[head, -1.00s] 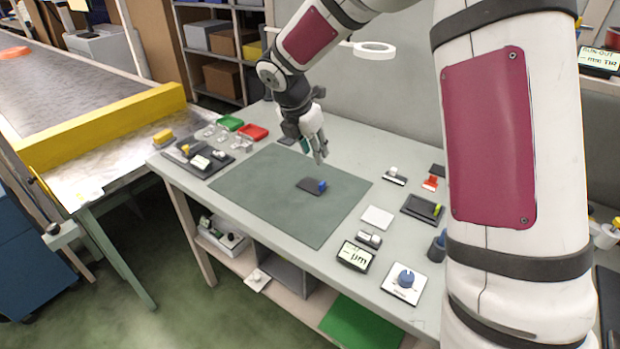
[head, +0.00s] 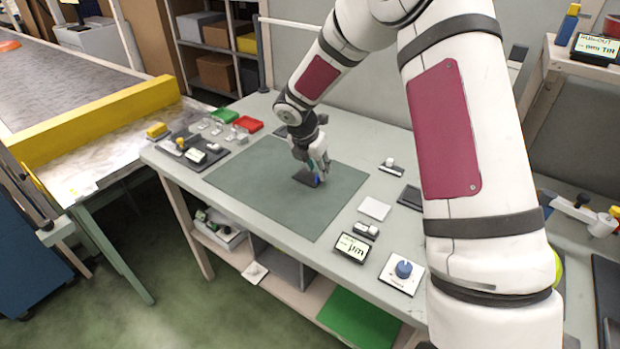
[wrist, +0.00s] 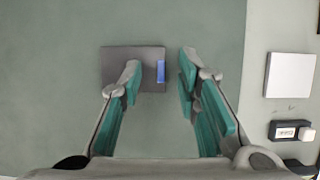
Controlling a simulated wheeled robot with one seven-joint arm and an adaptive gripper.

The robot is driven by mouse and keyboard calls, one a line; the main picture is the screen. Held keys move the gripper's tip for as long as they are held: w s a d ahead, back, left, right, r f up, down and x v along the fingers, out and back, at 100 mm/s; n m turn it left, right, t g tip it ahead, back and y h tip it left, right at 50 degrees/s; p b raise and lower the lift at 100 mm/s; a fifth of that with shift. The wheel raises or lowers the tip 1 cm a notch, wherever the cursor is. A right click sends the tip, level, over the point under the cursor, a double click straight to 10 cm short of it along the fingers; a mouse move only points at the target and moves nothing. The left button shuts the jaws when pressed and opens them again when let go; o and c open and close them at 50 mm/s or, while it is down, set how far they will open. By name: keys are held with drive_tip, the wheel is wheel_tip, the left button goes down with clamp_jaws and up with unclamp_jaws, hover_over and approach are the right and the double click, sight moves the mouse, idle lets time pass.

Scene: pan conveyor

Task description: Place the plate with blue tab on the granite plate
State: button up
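The plate with blue tab (head: 301,178) is a small dark square lying flat on the green mat. It also shows in the wrist view (wrist: 117,78), with its blue tab (wrist: 161,72) along the right edge. My gripper (head: 318,177) is low over it, partly hiding the plate in the head view. In the wrist view my gripper (wrist: 160,64) is open, with one finger above the plate left of the tab and the other right of the plate's edge. A dark plate (head: 219,156) bearing gauge parts at the bench's left may be the granite plate; I cannot tell surely.
The green mat (head: 260,205) is otherwise clear. Right of it lie a white square (head: 374,208), a small display (head: 352,247) and a blue-knobbed box (head: 403,270). Red (head: 248,123) and green (head: 224,115) bins stand at the back left. A yellow-railed conveyor (head: 90,125) is further left.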

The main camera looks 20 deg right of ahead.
drive_tip(key=shift+x, duration=1.3)
clamp_jaws()
drive_tip(key=shift+r, duration=0.15)
